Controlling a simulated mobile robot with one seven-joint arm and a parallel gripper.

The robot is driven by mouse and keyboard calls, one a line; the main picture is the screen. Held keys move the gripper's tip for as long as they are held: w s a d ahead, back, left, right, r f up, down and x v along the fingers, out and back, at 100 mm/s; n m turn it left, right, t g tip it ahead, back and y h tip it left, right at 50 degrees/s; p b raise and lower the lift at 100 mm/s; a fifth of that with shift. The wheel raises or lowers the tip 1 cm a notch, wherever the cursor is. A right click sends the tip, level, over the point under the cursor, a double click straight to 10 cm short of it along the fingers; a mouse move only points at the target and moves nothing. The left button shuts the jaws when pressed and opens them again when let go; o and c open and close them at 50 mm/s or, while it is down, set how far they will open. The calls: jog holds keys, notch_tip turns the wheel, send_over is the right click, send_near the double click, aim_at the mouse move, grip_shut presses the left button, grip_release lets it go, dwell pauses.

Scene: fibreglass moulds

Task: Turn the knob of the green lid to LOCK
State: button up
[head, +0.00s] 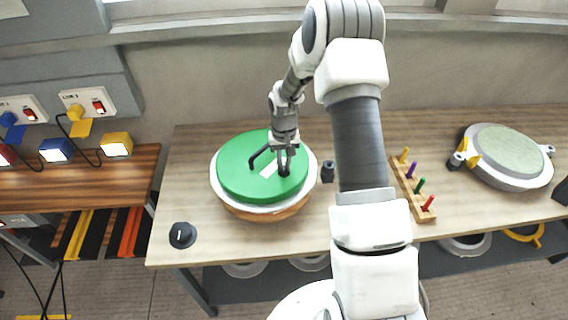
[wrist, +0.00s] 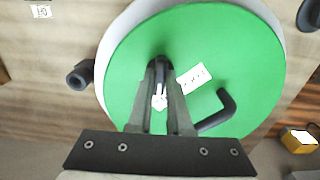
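The green lid (head: 235,165) sits on a round white-rimmed mould with a wooden-coloured lower part, at the left of the long table. It fills the middle of the wrist view (wrist: 245,65). A bent black handle (wrist: 222,112) stands on it. My gripper (head: 284,172) points down at the lid, right of its middle. In the wrist view its fingers (wrist: 161,72) are close together around the dark knob (wrist: 160,62), which they mostly hide. A white label (wrist: 194,79) lies right of the knob; its lettering is too small to read.
A black dial (head: 183,235) lies at the table's front left corner. A small black piece (head: 327,172) stands just right of the lid. A wooden rack of coloured pegs (head: 412,190) and another round mould (head: 507,155) are further right. The bare table (head: 185,190) left of the lid is clear.

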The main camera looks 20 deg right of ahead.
grip_shut()
jog(key=shift+n+b, duration=0.3)
jog(key=shift+n, duration=0.1)
jog(key=n+b, duration=0.1)
jog(key=n, duration=0.2)
jog(key=shift+b, duration=0.3)
jog(key=n+b, duration=0.1)
jog(key=n, duration=0.8)
jog(key=shift+n, duration=1.9)
jog(key=o, duration=0.6)
grip_release()
jog(key=shift+c, duration=0.2)
